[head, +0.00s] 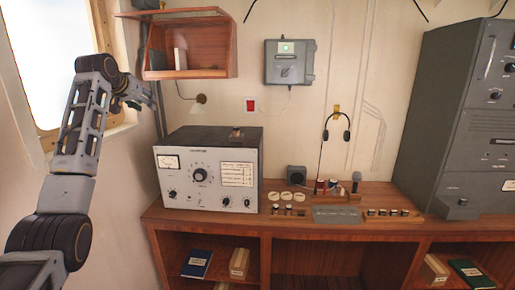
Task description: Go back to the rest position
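My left arm rises from the lower left corner and bends over near the top left of the head view. My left gripper (137,101) is at its far end, by the window edge and below the left side of the wall shelf (187,73). It is small, dark and partly hidden behind my own wrist, so I cannot tell whether its fingers are apart. I see nothing held in it. My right arm and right gripper are out of view.
A wooden counter (340,232) carries a grey radio set (209,178), small jars, a microphone (356,183) and a grey tray (336,214). A tall grey cabinet (452,120) stands right. Headphones (337,132) hang on the wall. Books sit in the lower shelves.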

